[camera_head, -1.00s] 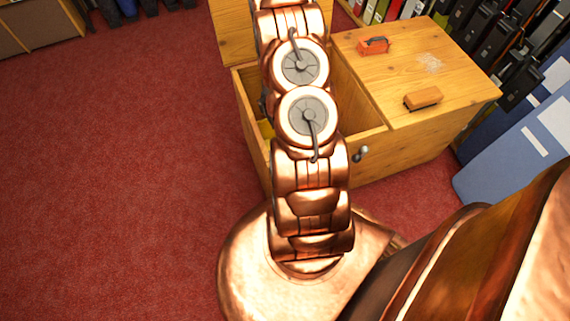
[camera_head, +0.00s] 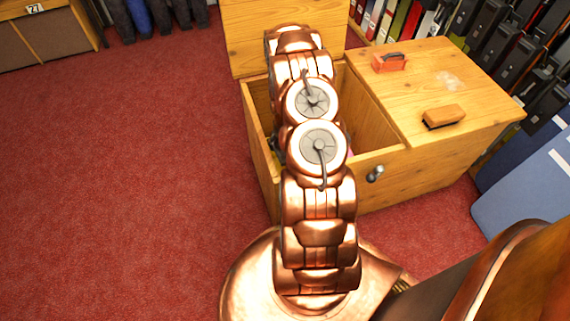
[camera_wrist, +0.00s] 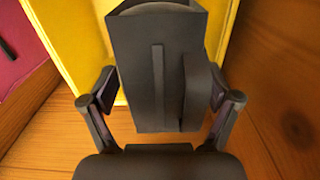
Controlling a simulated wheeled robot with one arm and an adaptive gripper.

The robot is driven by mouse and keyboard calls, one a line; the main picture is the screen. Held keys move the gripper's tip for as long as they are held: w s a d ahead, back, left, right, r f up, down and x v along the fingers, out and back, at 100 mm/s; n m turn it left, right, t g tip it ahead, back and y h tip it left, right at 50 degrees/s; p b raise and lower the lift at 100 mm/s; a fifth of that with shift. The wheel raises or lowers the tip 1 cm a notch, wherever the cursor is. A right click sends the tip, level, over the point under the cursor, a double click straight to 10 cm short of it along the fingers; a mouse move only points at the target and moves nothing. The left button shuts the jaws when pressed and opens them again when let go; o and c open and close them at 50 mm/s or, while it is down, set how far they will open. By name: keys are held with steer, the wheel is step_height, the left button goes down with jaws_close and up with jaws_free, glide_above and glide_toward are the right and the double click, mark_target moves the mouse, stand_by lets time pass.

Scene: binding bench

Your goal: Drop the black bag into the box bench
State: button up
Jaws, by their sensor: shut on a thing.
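The black bag (camera_wrist: 155,75) is a dark upright block with a strap-like strip and a side pocket, seen in the wrist view. My gripper (camera_wrist: 164,92) has a finger on each side of it and is shut on it. The box bench (camera_head: 400,172) is a wooden chest in the head view, with its left lid raised and that compartment open. My arm reaches over this compartment and hides the gripper and bag there. In the wrist view, wooden surfaces and a yellow object (camera_wrist: 75,30) lie around and beyond the bag.
The bench's right top is closed and carries an orange-red object (camera_head: 389,62) and a wooden brush-like block (camera_head: 443,116). A pink-red item (camera_wrist: 15,45) is at the left of the wrist view. Blue binders (camera_head: 525,190) stand at the right. Red carpet at left is clear.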

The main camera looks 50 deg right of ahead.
step_height(320, 180, down, 11)
steer(key=b, duration=0.2)
steer(key=shift+f+b, duration=0.15)
steer(key=shift+b, duration=0.25)
steer(key=shift+f+b, duration=0.3)
steer(key=shift+f, duration=0.35)
steer(key=o, duration=1.1)
steer(key=shift+o, duration=0.2)
steer(key=shift+r, duration=0.1)
step_height(320, 180, up, 13)
steer(key=p, duration=0.4)
